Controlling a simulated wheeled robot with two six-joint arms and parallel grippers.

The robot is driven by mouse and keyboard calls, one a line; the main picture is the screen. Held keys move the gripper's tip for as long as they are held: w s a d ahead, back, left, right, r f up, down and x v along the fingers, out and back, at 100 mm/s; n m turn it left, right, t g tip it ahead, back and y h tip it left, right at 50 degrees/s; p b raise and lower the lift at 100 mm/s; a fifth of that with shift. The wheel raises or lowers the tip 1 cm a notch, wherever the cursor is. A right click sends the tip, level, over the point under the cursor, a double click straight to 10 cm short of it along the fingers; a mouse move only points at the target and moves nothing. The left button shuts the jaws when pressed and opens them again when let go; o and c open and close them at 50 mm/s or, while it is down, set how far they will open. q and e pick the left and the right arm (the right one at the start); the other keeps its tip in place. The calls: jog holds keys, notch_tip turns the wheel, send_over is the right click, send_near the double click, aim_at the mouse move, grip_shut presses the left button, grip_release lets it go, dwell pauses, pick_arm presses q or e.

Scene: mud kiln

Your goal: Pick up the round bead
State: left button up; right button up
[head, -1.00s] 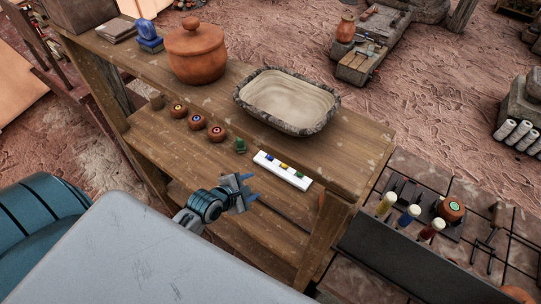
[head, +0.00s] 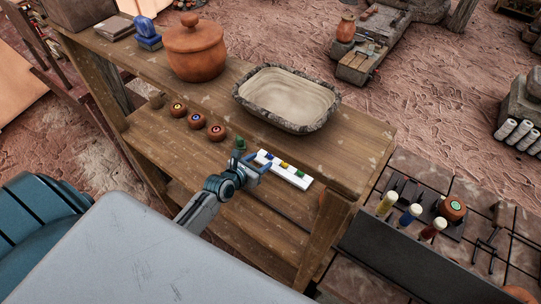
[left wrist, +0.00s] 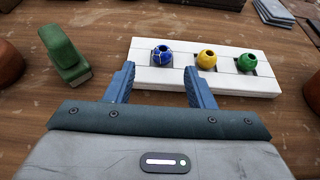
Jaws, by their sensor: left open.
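A white tray (left wrist: 228,87) holds three small beads in dark square recesses. The blue bead with gold lines (left wrist: 162,55) is at the left, the yellow bead (left wrist: 207,59) in the middle and the green bead (left wrist: 247,62) at the right. All three look roundish with a hole on top. The tray also shows on the bench in the head view (head: 307,183). My left gripper (left wrist: 159,82) is open and empty at the tray's near edge, its blue fingers pointing toward the blue bead. It also shows in the head view (head: 258,163). My right gripper is not in view.
A green block-like stamp (left wrist: 65,55) stands close left of my left gripper. Several brown round pots (head: 197,122) stand further left. A stone-rimmed basin (head: 327,124) is behind the tray, and a lidded clay pot (head: 195,52) is at the back left.

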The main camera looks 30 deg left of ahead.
aim_at(269, 157)
pick_arm(q)
jog(key=x, duration=0.4)
jog(key=shift+w+d, duration=0.25)
jog(key=shift+s, duration=0.15)
jog(key=c, duration=1)
